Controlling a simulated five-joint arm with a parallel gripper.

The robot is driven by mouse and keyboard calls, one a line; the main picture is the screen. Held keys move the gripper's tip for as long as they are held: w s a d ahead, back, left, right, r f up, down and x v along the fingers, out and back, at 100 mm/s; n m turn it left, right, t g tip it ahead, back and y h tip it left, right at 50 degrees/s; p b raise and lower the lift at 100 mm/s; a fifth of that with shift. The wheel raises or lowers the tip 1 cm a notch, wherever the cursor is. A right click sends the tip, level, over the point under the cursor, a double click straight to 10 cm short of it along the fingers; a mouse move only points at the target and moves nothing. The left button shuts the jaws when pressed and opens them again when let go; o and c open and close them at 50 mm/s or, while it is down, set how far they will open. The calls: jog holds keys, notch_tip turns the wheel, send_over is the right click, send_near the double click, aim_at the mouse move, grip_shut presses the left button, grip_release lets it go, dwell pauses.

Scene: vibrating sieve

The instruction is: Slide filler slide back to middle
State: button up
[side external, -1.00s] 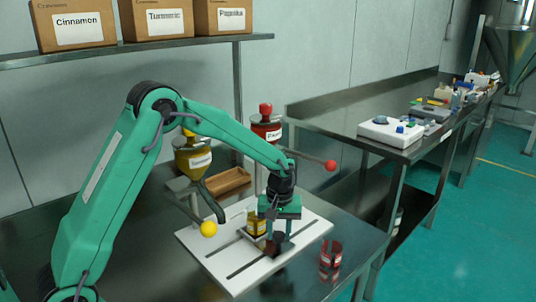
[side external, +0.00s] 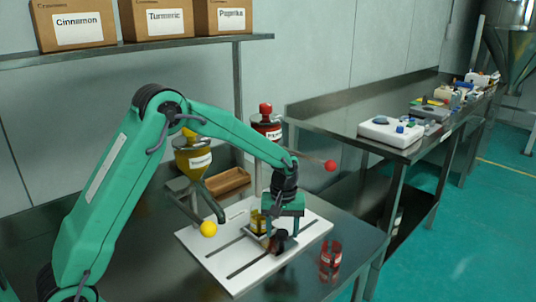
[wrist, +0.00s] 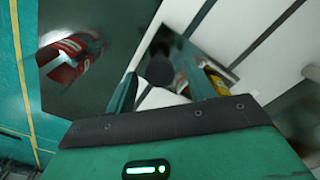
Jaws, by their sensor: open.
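The filler slide (side external: 262,238) sits on the white slotted plate, with a yellow-labelled jar (side external: 257,222) on it. The slide has a dark knob (side external: 279,240) at its front right. The jar also shows partly behind a finger in the wrist view (wrist: 216,82). My gripper (side external: 282,229) is open, pointing down just above the knob. In the wrist view, a dark round shape that looks like the knob (wrist: 160,70) lies between the two parted fingers. I cannot tell whether either finger touches it.
The white plate (side external: 232,272) has long slots. A red jar (side external: 330,253) stands off its right corner.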

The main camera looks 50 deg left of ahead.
notch_tip(320, 180, up, 8)
jog(key=shift+f, duration=0.2)
jog(key=shift+r, duration=0.1)
dwell(0.5)
jog(key=s+r+m+t, duration=0.1)
jog(key=s+r+m, duration=0.1)
jog(key=s+r, duration=0.2)
jog(key=s+r+m+t, duration=0.1)
jog(key=s+r, duration=0.3)
jog(key=s, duration=0.5)
jog(key=s+r+m+t, duration=0.2)
jog(key=s+r+m, duration=0.1)
jog(key=s, duration=0.4)
jog(key=shift+a+r, duration=0.4)
jog(key=shift+r, duration=0.4)
jog(key=s+f+m+t, duration=0.1)
jog(key=s+m, duration=0.2)
jog(key=s, duration=0.4)
jog(key=shift+s+f+t, duration=0.3)
jog(key=shift+a, duration=0.1)
